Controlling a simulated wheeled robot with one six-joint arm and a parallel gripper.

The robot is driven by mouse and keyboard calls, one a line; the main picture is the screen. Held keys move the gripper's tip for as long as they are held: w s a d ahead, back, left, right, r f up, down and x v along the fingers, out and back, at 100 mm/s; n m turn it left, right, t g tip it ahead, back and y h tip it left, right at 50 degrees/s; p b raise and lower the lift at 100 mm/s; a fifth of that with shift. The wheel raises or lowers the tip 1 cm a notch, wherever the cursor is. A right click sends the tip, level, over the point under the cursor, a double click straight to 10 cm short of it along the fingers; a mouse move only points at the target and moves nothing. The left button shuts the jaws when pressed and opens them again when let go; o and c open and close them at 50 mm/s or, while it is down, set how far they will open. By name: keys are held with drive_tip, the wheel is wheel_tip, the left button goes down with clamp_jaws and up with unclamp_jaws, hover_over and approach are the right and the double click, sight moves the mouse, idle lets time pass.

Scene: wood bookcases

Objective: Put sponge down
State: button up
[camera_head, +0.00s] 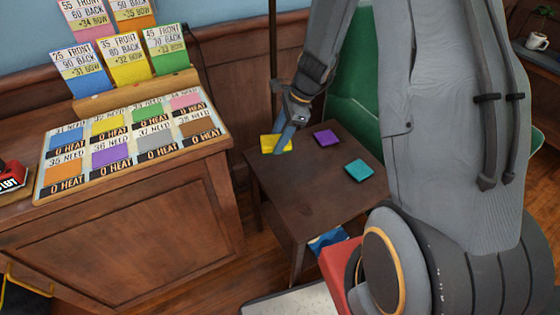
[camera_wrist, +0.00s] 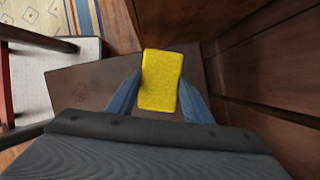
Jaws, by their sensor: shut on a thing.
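A yellow sponge (camera_head: 270,143) is at the back left corner of the small dark wooden table (camera_head: 300,185) in the head view. My gripper (camera_head: 284,143) comes down from above and is shut on the sponge. In the wrist view the yellow sponge (camera_wrist: 161,82) lies between the two blue-grey fingers of my gripper (camera_wrist: 160,95), over the table top (camera_wrist: 85,88). I cannot tell whether the sponge touches the table top. A purple sponge (camera_head: 326,138) and a teal sponge (camera_head: 359,170) lie flat on the same table, to the right of my gripper.
A wooden counter (camera_head: 120,235) stands left of the table, with a board of coloured labels (camera_head: 130,150) and upright cards (camera_head: 125,60). A green chair back (camera_head: 355,95) is behind the table. The table's front middle is clear. A blue item (camera_head: 328,240) shows below the table top.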

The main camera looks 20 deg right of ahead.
drive_tip(key=m, duration=0.1)
drive_tip(key=w+d+m+t, duration=0.1)
drive_tip(key=m, duration=0.1)
drive_tip(key=r+m, duration=0.1)
drive_tip(key=shift+w+d+m+t+h, duration=0.3)
drive_tip(key=shift+w+d+t, duration=0.1)
drive_tip(key=shift+d+f+m, duration=0.1)
drive_tip(key=shift+f+m, duration=0.1)
drive_tip(key=shift+m, duration=0.1)
wheel_tip(320, 180, down, 9)
drive_tip(key=shift+f+b, duration=0.2)
drive_tip(key=shift+b, duration=0.95)
drive_tip(key=shift+f, duration=0.1)
drive_tip(key=o, duration=1.1)
drive_tip(key=shift+c, duration=0.2)
drive_tip(key=shift+o, duration=0.2)
